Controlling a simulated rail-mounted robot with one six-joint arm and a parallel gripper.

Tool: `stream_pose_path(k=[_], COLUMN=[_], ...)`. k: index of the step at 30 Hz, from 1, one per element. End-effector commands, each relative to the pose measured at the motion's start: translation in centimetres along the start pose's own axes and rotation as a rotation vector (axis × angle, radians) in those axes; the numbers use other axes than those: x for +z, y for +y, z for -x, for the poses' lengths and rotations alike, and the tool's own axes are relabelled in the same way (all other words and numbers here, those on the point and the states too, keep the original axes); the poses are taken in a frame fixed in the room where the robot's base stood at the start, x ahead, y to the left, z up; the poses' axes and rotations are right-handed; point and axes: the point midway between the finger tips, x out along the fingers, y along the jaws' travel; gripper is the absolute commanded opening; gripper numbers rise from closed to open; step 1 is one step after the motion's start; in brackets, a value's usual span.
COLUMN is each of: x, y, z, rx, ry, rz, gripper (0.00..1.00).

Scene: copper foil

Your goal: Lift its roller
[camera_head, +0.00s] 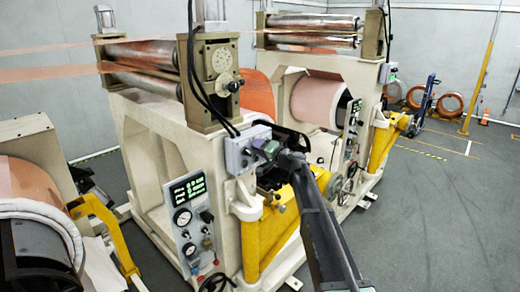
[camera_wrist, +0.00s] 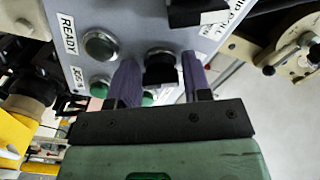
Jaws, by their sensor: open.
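A grey control box (camera_head: 238,152) is fixed to the front frame of the nearer machine. In the head view my gripper (camera_head: 268,150) is at the box's right side, and the knob is hidden. The nearer machine's metal rollers (camera_head: 152,54) lie one above the other, with copper foil (camera_head: 50,55) running to them.
A second machine (camera_head: 330,65) stands behind. A yellow arm (camera_head: 265,235) is just below the box. A gauge panel (camera_head: 190,220) is at lower left of it. Another black switch (camera_wrist: 198,12) is near the fingers. Open floor (camera_head: 430,215) lies to the right.

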Motion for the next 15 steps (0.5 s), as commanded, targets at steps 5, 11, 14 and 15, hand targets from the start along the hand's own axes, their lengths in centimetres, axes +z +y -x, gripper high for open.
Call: stream_pose_path(k=[5, 11, 14, 15], x=[0.03, 0.03, 0.03, 0.03], y=[-0.01, -0.01, -0.01, -0.01], z=[-0.03, -0.02, -0.02, -0.01], rx=[0.000, 0.000, 0.000, 0.000], ry=[0.000, 0.000, 0.000, 0.000], rz=[0.000, 0.000, 0.000, -0.001], gripper=[0.45, 0.19, 0.10, 0.10])
